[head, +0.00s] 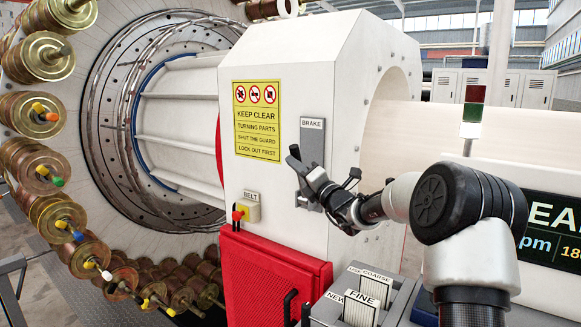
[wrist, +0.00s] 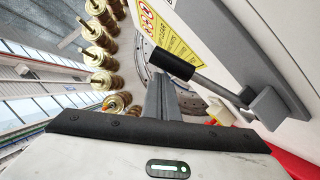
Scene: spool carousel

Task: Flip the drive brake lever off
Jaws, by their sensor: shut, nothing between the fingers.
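The brake lever shows best in the wrist view: a black grip (wrist: 177,66) on a grey rod that runs to a grey pivot block (wrist: 268,107) on a grey plate (wrist: 248,50). In the head view the plate (head: 312,150), labelled BRAKE, is on the white housing's front. The lever sticks out from the plate, largely hidden there by my gripper (head: 297,163). My gripper is shut and empty. In the wrist view its fingertips (wrist: 161,82) are right by the black grip; I cannot tell whether they touch.
A yellow warning sign (head: 257,120) is left of the plate. A belt switch (head: 246,208) with a red knob is below it, above a red guard (head: 270,275). Copper spools (head: 45,57) ring the carousel at left.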

